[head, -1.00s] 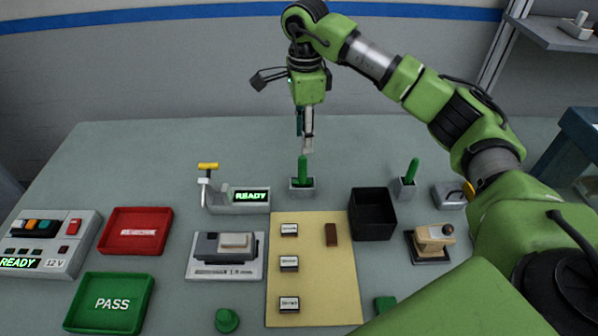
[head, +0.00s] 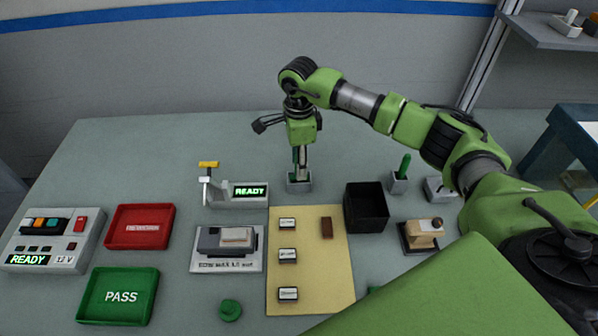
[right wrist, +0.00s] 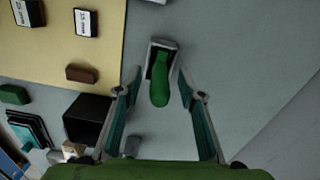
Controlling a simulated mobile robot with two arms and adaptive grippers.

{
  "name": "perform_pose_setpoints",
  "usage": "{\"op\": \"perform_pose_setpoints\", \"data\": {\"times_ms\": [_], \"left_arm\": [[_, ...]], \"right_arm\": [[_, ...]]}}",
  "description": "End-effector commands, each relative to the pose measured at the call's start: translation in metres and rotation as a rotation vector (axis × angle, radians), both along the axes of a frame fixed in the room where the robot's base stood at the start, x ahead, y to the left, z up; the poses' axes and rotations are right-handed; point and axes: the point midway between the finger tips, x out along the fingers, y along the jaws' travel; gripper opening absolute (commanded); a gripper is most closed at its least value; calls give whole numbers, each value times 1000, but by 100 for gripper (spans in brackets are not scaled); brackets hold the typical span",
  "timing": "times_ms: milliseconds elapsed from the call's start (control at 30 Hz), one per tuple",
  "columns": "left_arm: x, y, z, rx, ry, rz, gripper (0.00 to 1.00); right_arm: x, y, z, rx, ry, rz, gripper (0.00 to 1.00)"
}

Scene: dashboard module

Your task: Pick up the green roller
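The green roller (right wrist: 160,85) stands with its green handle up in a small grey holder (head: 299,186) near the middle of the table. My right gripper (head: 300,172) points down over that holder and mostly hides the roller in the head view. In the right wrist view the gripper (right wrist: 159,80) has its fingers apart, one on each side of the green handle, with gaps visible on both sides. A second green-handled tool (head: 404,166) stands in another grey holder to the right. My left gripper is not in view.
An open black box (head: 366,222) stands just to the right and nearer. A clamp fixture with a READY display (head: 248,192) stands close on the left. A yellow mat (head: 325,270) with small blocks lies in front. The table behind the holder is clear.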

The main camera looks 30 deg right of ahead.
Motion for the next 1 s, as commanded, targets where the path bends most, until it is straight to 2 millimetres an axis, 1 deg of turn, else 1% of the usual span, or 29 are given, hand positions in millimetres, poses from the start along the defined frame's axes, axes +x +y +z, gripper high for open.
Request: {"op": "perform_pose_setpoints", "data": {"times_ms": [33, 67, 100, 200, 533, 667, 767, 900, 1000], "left_arm": [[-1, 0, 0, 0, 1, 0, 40], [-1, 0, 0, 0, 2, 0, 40], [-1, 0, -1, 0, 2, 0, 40], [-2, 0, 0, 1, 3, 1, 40], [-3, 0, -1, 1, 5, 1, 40], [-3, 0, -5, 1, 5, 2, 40], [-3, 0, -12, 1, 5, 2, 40], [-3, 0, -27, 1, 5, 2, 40], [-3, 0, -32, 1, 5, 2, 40]], "right_arm": [[0, 0, 0, 0, 0, 0, 36], [0, 0, 0, 0, 0, 0, 33], [0, 0, 0, 0, 0, 0, 23], [0, 0, 0, 0, 0, 0, 0], [0, 0, 1, 0, -1, -1, 0], [1, 0, 4, 0, -2, -1, 0], [1, 0, 11, 1, -4, -1, 0], [2, -1, 28, 1, -7, 0, 0], [-6, 12, 45, 1, -6, 4, 0]]}}
